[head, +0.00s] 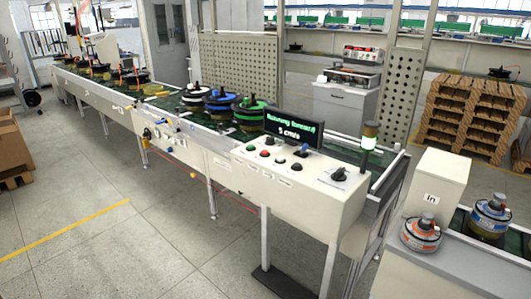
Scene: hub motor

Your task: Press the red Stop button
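A white control panel (315,182) stands at the near end of the conveyor. Several small buttons sit in a row on its sloped top. One of them is a red button (265,154), towards the left of the row. The labels under the buttons are too small to read, so I cannot confirm which one says Stop. A black display (293,128) behind the buttons shows green and white text, reading "Running forward" and "5 cm/s" as far as I can tell. Neither of my grippers is in view.
A long conveyor (180,120) runs to the back left, carrying several motors, including a blue one (221,99) and a green one (249,114). An "In" box (440,180) is at right. The floor at front left is clear.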

